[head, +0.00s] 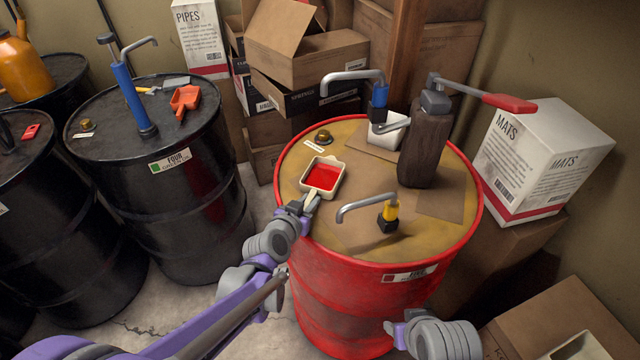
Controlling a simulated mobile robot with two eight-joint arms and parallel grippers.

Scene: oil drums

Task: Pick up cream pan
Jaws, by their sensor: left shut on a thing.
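The cream pan (336,164) is a small square tray with red inside, over the left part of the red drum's yellow top. Its handle points toward me. My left gripper (308,203) is shut on the pan at its handle end, at the drum's near left rim. I cannot tell whether the pan touches the drum top. My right gripper (392,328) is low in front of the red drum, apart from the pan; its fingers are too small and turned to read.
The red drum (345,290) also bears a yellow-based tap (388,214), a blue-collared tap (378,100) and a dark pump (428,140) with a red handle. Black drums (190,225) stand left. Cardboard boxes (310,60) and a MATS box (545,155) crowd the back and right.

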